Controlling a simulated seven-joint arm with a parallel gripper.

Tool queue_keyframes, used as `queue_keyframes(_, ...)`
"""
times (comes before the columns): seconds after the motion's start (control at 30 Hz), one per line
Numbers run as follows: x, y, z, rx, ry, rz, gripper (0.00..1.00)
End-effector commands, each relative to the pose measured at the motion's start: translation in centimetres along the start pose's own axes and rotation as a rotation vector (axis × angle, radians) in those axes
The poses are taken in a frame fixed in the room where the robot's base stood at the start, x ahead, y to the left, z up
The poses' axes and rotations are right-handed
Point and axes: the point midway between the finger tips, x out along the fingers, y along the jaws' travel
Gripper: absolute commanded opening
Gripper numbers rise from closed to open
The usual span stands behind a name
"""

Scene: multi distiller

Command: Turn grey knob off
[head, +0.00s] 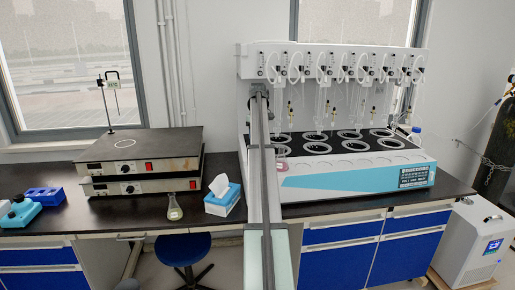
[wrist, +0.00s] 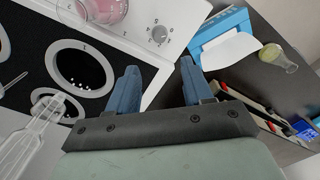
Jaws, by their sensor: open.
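The grey knob (wrist: 158,36) is a small round dial on a white panel in the upper middle of the wrist view, with number marks around it. It cannot be made out in the head view, where my arm covers the left part of the distiller (head: 345,178). My gripper (wrist: 160,70) is open, with two blue fingers spread apart and nothing between them. In the wrist view the knob lies beyond the fingertips, roughly in line with the gap. The fingers appear apart from it.
A flask with pink liquid (wrist: 103,12) stands on the distiller close to the knob. A blue tissue box (wrist: 222,32) and a flask with yellowish liquid (wrist: 279,57) stand on the dark bench. Stacked hotplates (head: 140,160) are at left. Glassware (wrist: 38,135) hangs near my gripper.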

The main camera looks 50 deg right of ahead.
Motion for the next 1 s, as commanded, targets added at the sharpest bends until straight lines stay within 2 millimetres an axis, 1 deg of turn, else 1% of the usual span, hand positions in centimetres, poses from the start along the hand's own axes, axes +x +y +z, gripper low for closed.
queue_keyframes(0.1, -1.1, 0.1, -0.1, 0.0, 0.001, 0.001, 0.5)
queue_keyframes(0.33, -1.8, 0.0, 0.0, 0.0, 0.0, 0.0, 0.5)
queue_keyframes(0.87, -1.7, -0.1, -0.1, -0.001, 0.001, 0.0, 0.5)
queue_keyframes(0.97, -1.0, -1.1, -0.9, -0.003, 0.007, 0.002, 0.5)
queue_keyframes(1.0, -0.4, -1.9, -1.6, -0.004, 0.013, 0.003, 0.5)
